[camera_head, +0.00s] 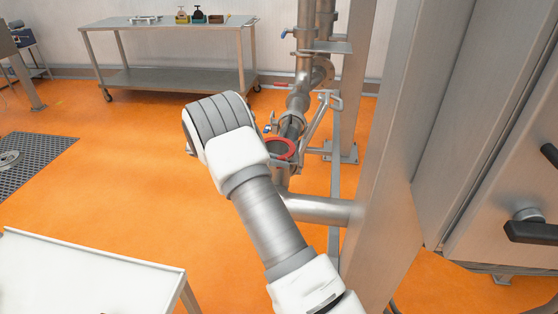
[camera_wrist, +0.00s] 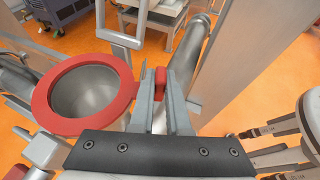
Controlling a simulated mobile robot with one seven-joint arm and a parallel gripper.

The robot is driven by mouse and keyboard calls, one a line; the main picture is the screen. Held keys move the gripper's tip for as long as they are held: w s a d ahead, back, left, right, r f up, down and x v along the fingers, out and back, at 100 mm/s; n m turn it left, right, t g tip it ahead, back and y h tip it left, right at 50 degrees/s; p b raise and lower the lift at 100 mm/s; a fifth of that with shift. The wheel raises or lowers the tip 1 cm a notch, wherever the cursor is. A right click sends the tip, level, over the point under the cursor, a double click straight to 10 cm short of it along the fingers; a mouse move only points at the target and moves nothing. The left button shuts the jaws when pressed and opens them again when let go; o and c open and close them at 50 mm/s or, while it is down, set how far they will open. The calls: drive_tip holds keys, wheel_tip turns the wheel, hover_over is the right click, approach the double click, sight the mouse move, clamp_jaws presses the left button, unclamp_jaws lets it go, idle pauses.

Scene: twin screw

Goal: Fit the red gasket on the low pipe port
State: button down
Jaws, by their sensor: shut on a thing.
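The red gasket (camera_wrist: 85,127) is a flat ring in the left half of the wrist view. It lies over or around the round mouth of the steel pipe port (camera_wrist: 88,92); whether it is fully seated I cannot tell. In the head view the red ring (camera_head: 294,149) shows just right of my white wrist, at the low port. My gripper (camera_wrist: 159,75) is right of the ring, shut on a small red piece that looks like the gasket's tab. My arm hides the gripper in the head view.
A steel post (camera_head: 378,190) and cabinet stand close on the right. Vertical piping (camera_head: 305,60) rises behind the port. A white table (camera_head: 90,270) is at the lower left, and a steel cart (camera_head: 170,80) stands at the back.

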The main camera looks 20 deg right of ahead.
drive_tip(key=c, duration=0.8)
unclamp_jaws()
drive_tip(key=shift+a, duration=0.1)
drive_tip(key=p+v, duration=0.2)
drive_tip(key=v, duration=1.4)
drive_tip(key=s+d+r+m+t+y+p, duration=0.1)
drive_tip(key=s+d+r+m+y+p, duration=0.2)
drive_tip(key=s+r, duration=0.45)
drive_tip(key=s+d+r+m+t+y+p, duration=0.1)
drive_tip(key=s+r+m+t+y, duration=0.25)
drive_tip(key=r, duration=0.75)
drive_tip(key=s+a+r+m+t+y+p, duration=0.1)
drive_tip(key=s+m+y, duration=0.1)
drive_tip(key=s, duration=0.6)
drive_tip(key=s+a+r+m+t+y+p, duration=0.1)
drive_tip(key=s+m+t+y+p, duration=0.1)
drive_tip(key=s, duration=0.6)
drive_tip(key=s+a+r+m+t+y+p, duration=0.1)
drive_tip(key=s+m, duration=0.3)
drive_tip(key=s, duration=0.4)
drive_tip(key=shift+a+m+y, duration=0.35)
drive_tip(key=shift+a+y, duration=0.05)
drive_tip(key=shift+y, duration=0.45)
